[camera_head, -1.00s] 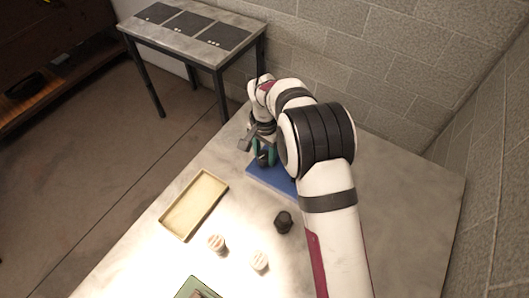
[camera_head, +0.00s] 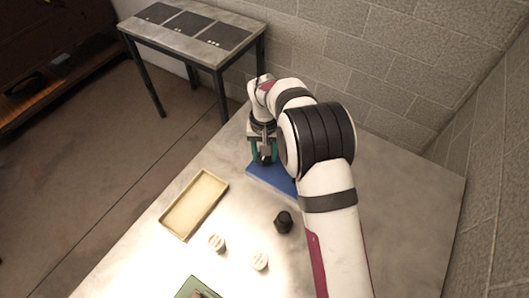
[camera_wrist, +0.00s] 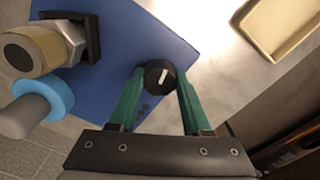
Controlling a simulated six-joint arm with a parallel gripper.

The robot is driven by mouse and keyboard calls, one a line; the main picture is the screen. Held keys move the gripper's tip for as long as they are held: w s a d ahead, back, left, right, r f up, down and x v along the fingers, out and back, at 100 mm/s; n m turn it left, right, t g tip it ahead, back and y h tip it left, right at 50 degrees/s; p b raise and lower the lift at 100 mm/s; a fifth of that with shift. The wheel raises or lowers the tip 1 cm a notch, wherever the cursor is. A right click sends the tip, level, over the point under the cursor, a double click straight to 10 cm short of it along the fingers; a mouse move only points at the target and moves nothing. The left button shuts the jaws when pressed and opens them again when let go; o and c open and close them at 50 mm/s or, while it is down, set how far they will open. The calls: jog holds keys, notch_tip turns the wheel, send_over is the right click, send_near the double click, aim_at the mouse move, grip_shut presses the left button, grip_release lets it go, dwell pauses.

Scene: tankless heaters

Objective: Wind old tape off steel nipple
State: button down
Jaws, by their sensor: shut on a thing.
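My gripper (camera_wrist: 160,77) has green fingers closed on the two sides of a round black knob (camera_wrist: 161,79) with a white mark. The knob sits at the blue board (camera_wrist: 135,40). In the head view my gripper (camera_head: 264,155) is low over the board (camera_head: 272,180), at the table's far edge. At the upper left of the wrist view a metal fitting with a beige band (camera_wrist: 45,50) runs through a black bracket (camera_wrist: 90,38). I take it for the nipple; whether the band is tape I cannot tell. A blue ring (camera_wrist: 58,93) on a grey cylinder is beside it.
A shallow beige tray (camera_head: 195,205) lies left on the table. Two small pale round pieces (camera_head: 217,243) (camera_head: 260,260), a black piece (camera_head: 283,222) and a green mat (camera_head: 187,290) are nearer. A side table (camera_head: 186,30) and block wall stand behind.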

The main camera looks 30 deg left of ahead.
jog(key=shift+n, duration=1.5)
jog(key=shift+c, duration=1.8)
grip_release()
notch_tip(320, 180, up, 16)
jog(key=shift+f, duration=0.1)
